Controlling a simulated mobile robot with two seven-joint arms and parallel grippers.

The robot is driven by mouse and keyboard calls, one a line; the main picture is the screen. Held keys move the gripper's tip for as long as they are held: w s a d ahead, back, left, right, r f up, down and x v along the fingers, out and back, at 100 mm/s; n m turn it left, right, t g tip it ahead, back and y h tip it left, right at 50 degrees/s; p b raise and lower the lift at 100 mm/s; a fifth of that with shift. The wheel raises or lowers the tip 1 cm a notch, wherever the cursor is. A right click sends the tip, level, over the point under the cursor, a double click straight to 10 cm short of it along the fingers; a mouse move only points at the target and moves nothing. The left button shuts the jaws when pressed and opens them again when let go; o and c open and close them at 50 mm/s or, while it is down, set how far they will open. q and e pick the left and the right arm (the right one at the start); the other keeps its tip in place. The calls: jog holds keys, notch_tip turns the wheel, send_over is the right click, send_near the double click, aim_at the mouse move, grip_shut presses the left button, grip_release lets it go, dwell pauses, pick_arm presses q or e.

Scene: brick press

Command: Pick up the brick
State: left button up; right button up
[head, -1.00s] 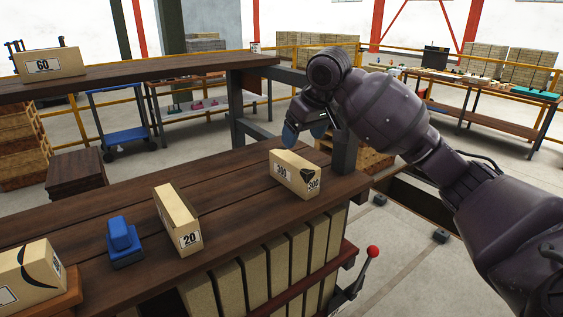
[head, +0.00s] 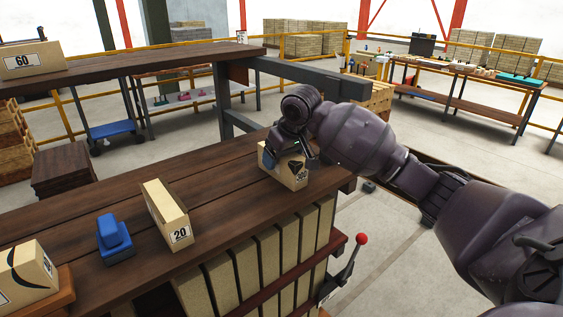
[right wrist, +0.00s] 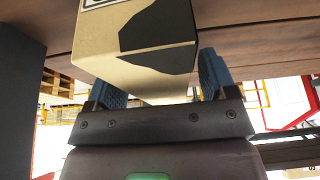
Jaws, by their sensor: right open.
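A tan brick (head: 296,178) labelled 300, with a black patch, stands near the right end of the dark wooden bench. My right gripper (head: 279,157) is at this brick, above its far part, and hides some of it. In the right wrist view the brick (right wrist: 105,45) reaches between the two blue fingers (right wrist: 162,84). The jaws are open, one finger on either side; I cannot tell whether either touches it. A second tan brick (head: 167,217), labelled 20, lies farther left on the bench. My left gripper is not in view.
A blue block-like object (head: 114,238) sits left of the 20 brick. Another brick (head: 24,276) rests at the front left, and a brick labelled 60 (head: 32,60) on the rear shelf. A red-knobbed lever (head: 361,239) stands at the bench's right front. Several bricks line the bench front.

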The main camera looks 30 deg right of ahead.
jog(key=shift+f, duration=0.3)
jog(key=shift+c, duration=0.3)
jog(key=shift+w, duration=0.1)
jog(key=c, duration=0.9)
jog(key=shift+r, duration=0.15)
notch_tip(320, 180, up, 20)
jog(key=b, duration=0.1)
